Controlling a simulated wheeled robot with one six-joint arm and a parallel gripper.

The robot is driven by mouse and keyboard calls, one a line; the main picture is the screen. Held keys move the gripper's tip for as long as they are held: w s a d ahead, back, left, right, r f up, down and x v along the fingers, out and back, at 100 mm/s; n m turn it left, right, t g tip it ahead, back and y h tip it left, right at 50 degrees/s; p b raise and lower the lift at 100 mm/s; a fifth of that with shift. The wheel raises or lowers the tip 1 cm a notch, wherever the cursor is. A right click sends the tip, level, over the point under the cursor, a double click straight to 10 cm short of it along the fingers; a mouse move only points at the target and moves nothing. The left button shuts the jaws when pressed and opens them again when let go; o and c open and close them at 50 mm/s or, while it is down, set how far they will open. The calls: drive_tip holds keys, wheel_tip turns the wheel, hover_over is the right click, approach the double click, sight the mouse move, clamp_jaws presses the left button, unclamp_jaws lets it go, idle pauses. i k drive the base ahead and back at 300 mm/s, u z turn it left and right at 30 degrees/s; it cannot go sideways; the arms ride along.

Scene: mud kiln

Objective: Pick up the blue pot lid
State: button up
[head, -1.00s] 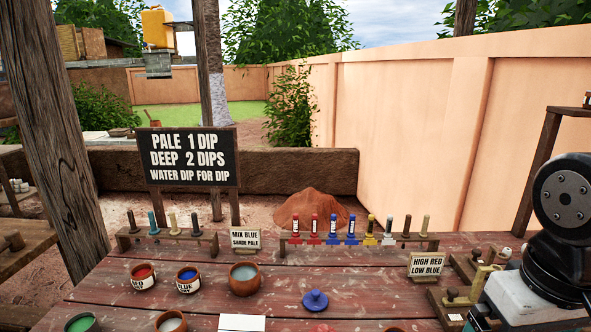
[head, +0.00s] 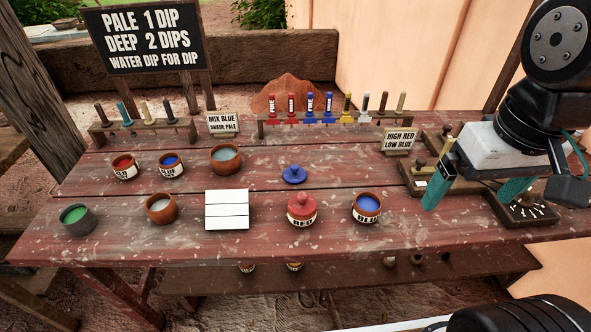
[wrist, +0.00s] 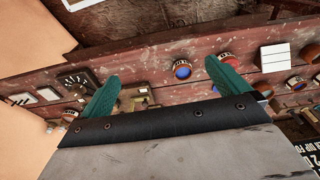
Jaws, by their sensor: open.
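The blue pot lid (head: 294,174) lies on the red wooden table, knob up, right of centre and behind the lidded red pot (head: 302,209). An open blue pot (head: 367,208) stands in front and to the right of the lid; it also shows in the wrist view (wrist: 182,70). My gripper (head: 474,192) is open and empty, above the table's right end, well to the right of the lid. Its two green fingers (wrist: 165,86) are spread in the wrist view. I cannot pick out the lid for certain in the wrist view.
A white tile (head: 228,222) lies left of the lidded red pot. Several small pots stand on the left. A rack of coloured tools (head: 330,117) is behind the lid. The High Red sign (head: 398,140) stands between lid and arm. Bare table surrounds the lid.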

sight(294, 175)
drive_tip(key=z, duration=0.1)
drive_tip(key=k, duration=1)
drive_tip(key=u, duration=0.95)
drive_tip(key=i, duration=1.5)
drive_tip(key=z, duration=0.9)
